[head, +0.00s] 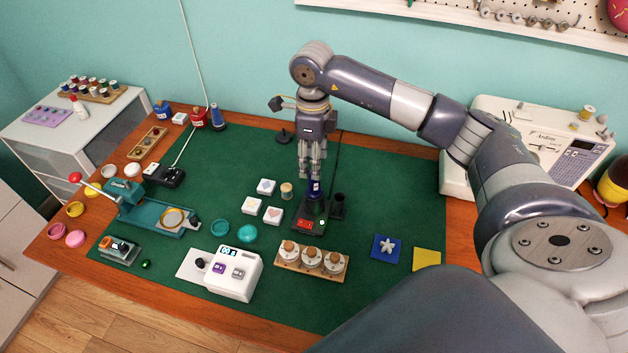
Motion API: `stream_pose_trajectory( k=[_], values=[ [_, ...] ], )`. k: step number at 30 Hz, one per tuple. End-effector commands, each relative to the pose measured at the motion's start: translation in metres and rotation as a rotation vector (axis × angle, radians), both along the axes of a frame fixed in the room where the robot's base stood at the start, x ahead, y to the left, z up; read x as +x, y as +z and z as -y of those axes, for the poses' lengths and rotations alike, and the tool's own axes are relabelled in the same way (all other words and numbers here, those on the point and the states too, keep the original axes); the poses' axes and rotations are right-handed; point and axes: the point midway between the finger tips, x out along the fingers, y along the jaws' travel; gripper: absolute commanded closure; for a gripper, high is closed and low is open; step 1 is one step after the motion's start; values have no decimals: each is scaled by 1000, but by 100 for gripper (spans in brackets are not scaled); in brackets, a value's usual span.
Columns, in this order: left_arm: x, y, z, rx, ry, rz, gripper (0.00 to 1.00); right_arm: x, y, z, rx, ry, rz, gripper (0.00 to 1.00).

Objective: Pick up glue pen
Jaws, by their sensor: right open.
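A blue and dark pen-like thing (315,188), which looks like the glue pen, stands upright in a black base (308,223) with a red display, near the middle of the green mat. My right gripper (312,170) points straight down from above, with its fingertips right over or around the pen's top. It is open. The fingers partly hide the top of the pen, and I cannot tell whether they touch it. My left gripper is not in view.
A black cup (338,203) stands just right of the pen. The green mat (390,190) is clear to the right.

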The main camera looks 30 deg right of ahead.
Motion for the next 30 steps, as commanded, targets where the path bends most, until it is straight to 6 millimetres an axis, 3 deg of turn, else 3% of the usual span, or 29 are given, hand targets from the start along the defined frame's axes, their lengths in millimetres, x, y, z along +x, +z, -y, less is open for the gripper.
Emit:
stream_pose_trajectory(
  k=[5,15,25,30],
  values=[
    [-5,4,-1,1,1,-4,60,0,-15,0,0,1,0,51],
    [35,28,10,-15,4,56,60,2,-58,4,1,0,-3,51],
    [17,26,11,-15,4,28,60,2,-68,4,-1,2,1,51],
    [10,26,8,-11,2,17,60,2,-68,4,1,1,1,88]
  ],
)
